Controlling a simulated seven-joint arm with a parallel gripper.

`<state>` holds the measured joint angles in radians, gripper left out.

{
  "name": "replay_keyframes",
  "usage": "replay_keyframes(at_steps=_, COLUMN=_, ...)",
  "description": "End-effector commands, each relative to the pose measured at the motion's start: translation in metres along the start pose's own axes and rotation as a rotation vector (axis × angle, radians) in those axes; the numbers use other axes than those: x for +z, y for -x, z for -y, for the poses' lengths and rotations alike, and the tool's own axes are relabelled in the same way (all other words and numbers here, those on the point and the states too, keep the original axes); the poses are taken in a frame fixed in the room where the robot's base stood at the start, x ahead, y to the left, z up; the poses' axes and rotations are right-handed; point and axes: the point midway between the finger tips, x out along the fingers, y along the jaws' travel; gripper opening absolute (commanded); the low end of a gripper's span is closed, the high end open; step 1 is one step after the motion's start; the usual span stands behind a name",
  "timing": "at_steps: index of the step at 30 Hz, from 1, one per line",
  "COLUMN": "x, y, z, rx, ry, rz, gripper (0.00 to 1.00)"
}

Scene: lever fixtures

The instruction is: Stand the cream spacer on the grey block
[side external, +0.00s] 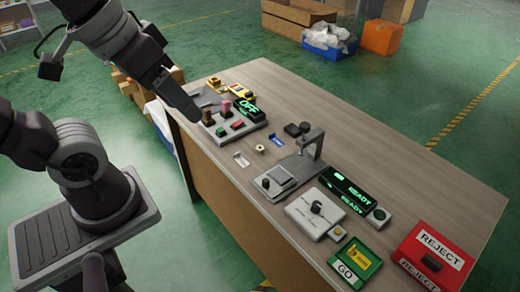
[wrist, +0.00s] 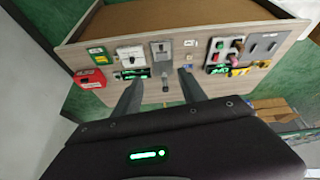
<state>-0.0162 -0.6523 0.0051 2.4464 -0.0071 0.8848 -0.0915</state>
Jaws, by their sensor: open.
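The cream spacer (side external: 262,147) is a small round piece with a dark centre, lying on the wooden table between a white bracket and a blue one. The grey block (side external: 274,181) appears to be the low grey base with a paler square top, at the foot of a dark upright clamp. It also shows in the wrist view (wrist: 161,47). Nothing is seen lying on its top. My gripper (side external: 188,106) is above the table's far left part, apart from the spacer. In the wrist view my gripper (wrist: 160,88) has its two fingers wide apart and empty.
The dark clamp (side external: 311,145) rises beside the grey block. The white bracket (side external: 241,160), blue bracket (side external: 277,140) and a black block (side external: 292,130) lie nearby. A switch panel (side external: 232,122), a white knob box (side external: 314,212) and a red REJECT box (side external: 436,252) stand on the table.

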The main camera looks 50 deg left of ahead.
Motion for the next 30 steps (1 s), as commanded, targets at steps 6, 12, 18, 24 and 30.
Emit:
replay_keyframes(at_steps=6, x=-0.106, y=-0.072, z=0.018, rx=-0.070, ry=0.603, rz=0.149, gripper=0.49)
replay_keyframes(at_steps=12, x=-0.164, y=-0.217, z=0.070, rx=-0.237, ry=1.245, rz=0.250, gripper=0.49)
replay_keyframes(at_steps=18, x=-0.150, y=-0.342, z=0.119, rx=-0.408, ry=1.692, rz=0.274, gripper=0.49)
replay_keyframes(at_steps=24, x=-0.134, y=-0.383, z=0.132, rx=-0.463, ry=1.815, rz=0.272, gripper=0.49)
replay_keyframes(at_steps=30, x=-0.119, y=-0.412, z=0.130, rx=-0.463, ry=1.813, rz=0.274, gripper=0.49)
